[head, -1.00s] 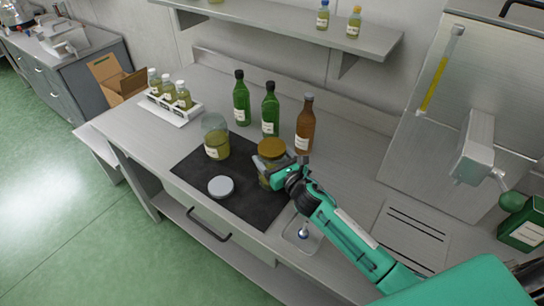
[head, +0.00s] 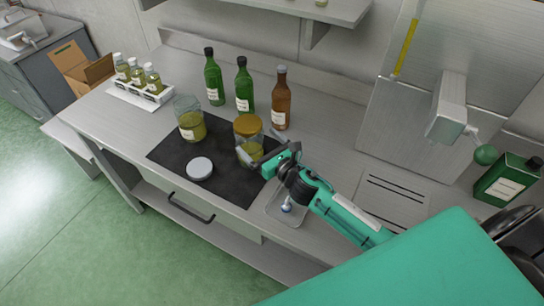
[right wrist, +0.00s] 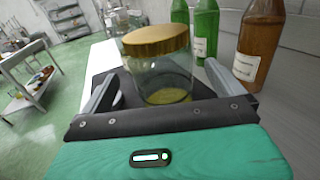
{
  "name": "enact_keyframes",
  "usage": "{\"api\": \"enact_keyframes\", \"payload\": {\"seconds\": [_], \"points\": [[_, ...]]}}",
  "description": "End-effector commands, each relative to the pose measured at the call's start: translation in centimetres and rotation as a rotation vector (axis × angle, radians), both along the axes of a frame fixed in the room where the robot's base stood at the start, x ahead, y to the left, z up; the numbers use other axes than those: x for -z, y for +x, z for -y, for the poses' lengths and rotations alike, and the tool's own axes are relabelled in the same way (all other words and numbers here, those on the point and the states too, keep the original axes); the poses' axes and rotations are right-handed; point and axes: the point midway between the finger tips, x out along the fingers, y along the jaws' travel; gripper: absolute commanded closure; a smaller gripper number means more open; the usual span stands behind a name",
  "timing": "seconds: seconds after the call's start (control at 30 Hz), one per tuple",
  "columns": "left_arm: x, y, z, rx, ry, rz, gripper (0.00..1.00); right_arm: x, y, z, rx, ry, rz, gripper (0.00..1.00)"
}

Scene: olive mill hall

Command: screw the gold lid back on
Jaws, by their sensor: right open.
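The gold lid (head: 248,125) sits on top of a glass jar (head: 252,156) with yellow-green liquid low inside, on the dark mat. In the right wrist view the gold lid (right wrist: 155,40) covers the mouth of the jar (right wrist: 163,75); I cannot tell whether it is screwed tight. My right gripper (head: 260,145) is open at the jar's near right side. In the right wrist view its fingers (right wrist: 160,88) spread to either side of the jar's lower part, with no clear contact. My left gripper is not in view.
On the dark mat (head: 225,182) stand an open jar (head: 190,122) and a pale round lid (head: 200,168). Two green bottles (head: 213,80) and a brown bottle (head: 281,103) stand behind. A rack of small bottles (head: 140,94) is at left.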

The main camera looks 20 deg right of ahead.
Motion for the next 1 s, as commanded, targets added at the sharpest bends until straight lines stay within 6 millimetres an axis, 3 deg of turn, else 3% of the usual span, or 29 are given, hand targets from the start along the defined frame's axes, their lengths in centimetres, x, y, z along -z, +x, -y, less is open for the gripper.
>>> {"api": "enact_keyframes", "payload": {"seconds": [0.2, 0.4, 1.0], "points": [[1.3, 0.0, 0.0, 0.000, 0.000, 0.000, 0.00, 0.2, -3.9, 1.1, -0.001, 0.000, 0.000, 0.01], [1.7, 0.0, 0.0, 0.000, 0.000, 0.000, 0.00, 0.1, -5.7, 1.5, -0.001, -0.001, 0.001, 0.01], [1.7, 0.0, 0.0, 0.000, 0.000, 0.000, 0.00, -0.1, -6.0, 1.7, 0.000, 0.000, 0.001, 0.01]]}}
